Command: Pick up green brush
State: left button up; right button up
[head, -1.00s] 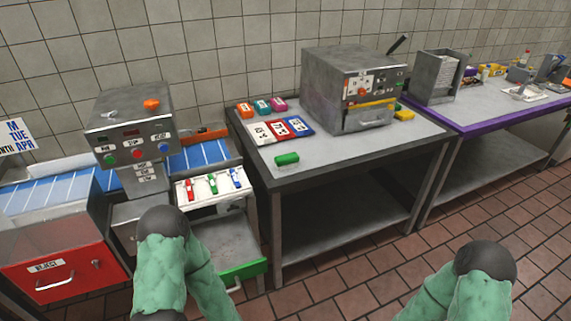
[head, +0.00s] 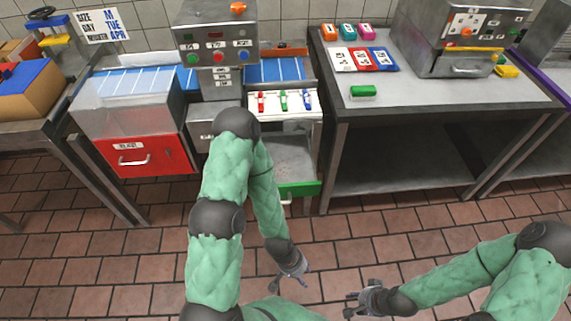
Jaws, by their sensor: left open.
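A small green brush-like item (head: 283,100) lies on a white tray (head: 262,114) between a similar red item (head: 261,101) and a blue one (head: 307,98). A green block (head: 363,92) lies alone on the grey table to its right; at this size I cannot tell whether it has bristles. My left gripper (head: 288,284) hangs low over the floor, open and empty, well below the tray and apart from both green things. My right gripper (head: 349,303) is low at the bottom, fingers apart and empty.
The grey table (head: 430,104) has coloured cards and a metal machine (head: 460,40) on it. A conveyor machine (head: 215,30) with a red reject bin (head: 147,157) stands left. An open drawer with a green front (head: 300,189) juts out below the tray. Tiled floor is clear.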

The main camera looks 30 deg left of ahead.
aim_at(359, 93)
jog(key=i+l+u, duration=0.3)
jog(key=i+l, duration=0.5)
